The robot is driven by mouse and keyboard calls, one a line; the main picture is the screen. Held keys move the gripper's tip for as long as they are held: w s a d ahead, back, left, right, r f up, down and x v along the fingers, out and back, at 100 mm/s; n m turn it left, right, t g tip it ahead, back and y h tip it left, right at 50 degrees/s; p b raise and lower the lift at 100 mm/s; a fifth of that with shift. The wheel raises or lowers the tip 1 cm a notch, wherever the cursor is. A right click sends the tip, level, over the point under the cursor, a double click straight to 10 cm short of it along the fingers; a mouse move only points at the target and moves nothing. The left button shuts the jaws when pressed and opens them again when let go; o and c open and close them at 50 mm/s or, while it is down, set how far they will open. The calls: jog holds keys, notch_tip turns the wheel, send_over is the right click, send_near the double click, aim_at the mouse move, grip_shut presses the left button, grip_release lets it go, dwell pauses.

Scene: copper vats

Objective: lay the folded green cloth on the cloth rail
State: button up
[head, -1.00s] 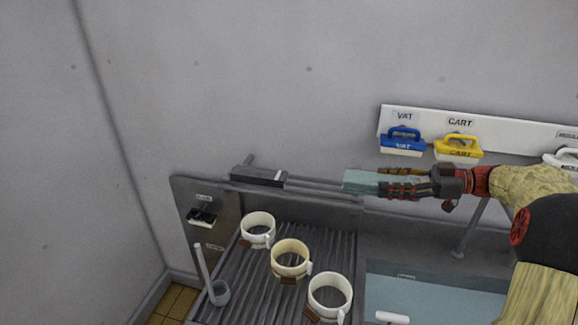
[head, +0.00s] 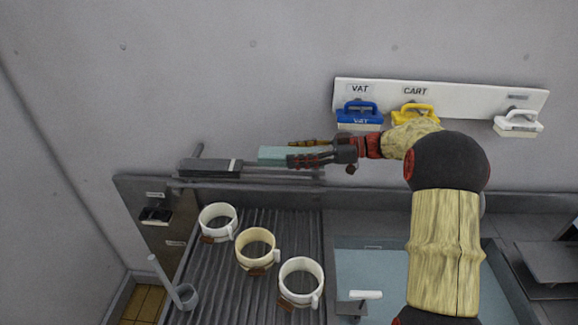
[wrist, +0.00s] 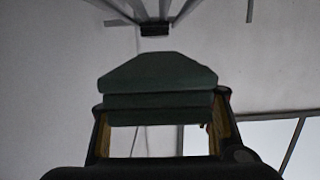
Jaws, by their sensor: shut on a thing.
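My gripper (head: 291,153) is shut on the folded green cloth (head: 272,155), whose near end sticks out to the left of the fingers in the head view. In the wrist view the cloth (wrist: 160,85) shows as stacked dark green layers between the two fingers. The cloth rail (head: 285,176) runs along the wall behind the drainboard. The cloth appears just above or behind the rail in the picture; I cannot tell the gap or any contact.
A dark grey block with a white stripe (head: 208,168) sits at the rail's left end. Several mugs, including a cream one (head: 255,248), stand on the ribbed drainboard (head: 232,300). Blue (head: 359,116), yellow (head: 414,113) and white (head: 518,123) brushes hang on the wall board (head: 455,104).

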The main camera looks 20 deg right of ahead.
aim_at(290, 175)
jog(key=shift+w+a+f, duration=0.35)
jog(key=shift+a+f, duration=0.05)
jog(key=shift+f, duration=0.2)
jog(key=shift+w+a+f, duration=0.3)
jog(key=shift+a+f, duration=0.05)
jog(key=shift+f, duration=0.2)
jog(key=shift+w+a+f, duration=0.1)
jog(key=shift+a+f, duration=0.05)
jog(key=shift+f, duration=1.6)
jog(key=shift+f, duration=0.15)
jog(key=o, duration=1.5)
